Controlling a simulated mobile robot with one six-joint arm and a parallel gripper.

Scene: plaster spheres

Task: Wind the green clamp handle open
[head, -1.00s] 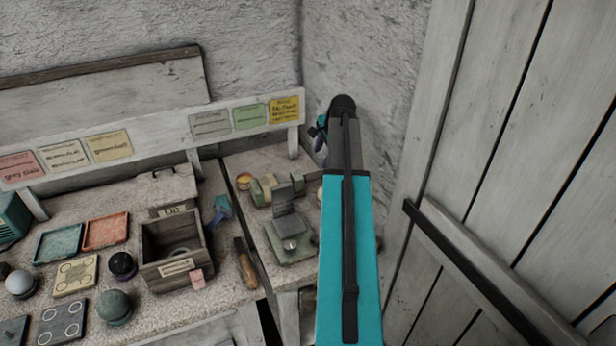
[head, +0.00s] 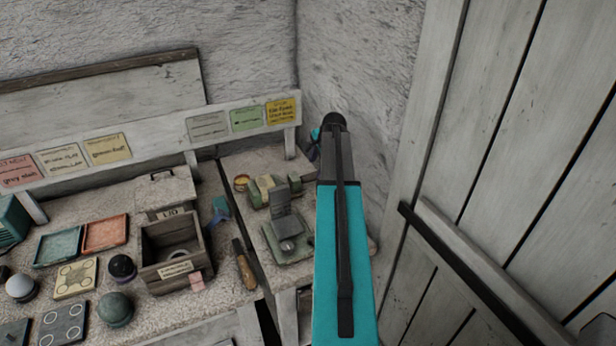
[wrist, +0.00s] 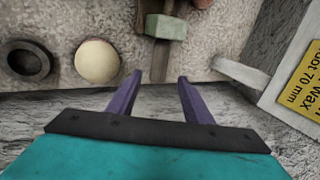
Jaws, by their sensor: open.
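In the head view, a green clamp-like device (head: 290,247) with an upright grey plate stands on the right-hand bench. A second green piece with a cream band (head: 262,192) sits just behind it. In the wrist view, a green block (wrist: 166,27) with a narrow brownish-grey bar shows at the top. I cannot tell for certain which part is the handle. My gripper (wrist: 159,79) has two purple fingers, spread apart and empty. The bar's near end appears between the fingertips, but the depth gap is unclear. In the head view my arm hides the fingers.
A cream ball (wrist: 97,61) and a dark round cup (wrist: 28,60) lie left of the fingers in the wrist view. A yellow label card (wrist: 302,75) is at right. In the head view, a wooden box (head: 175,255) stands left and a plank door (head: 500,150) right.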

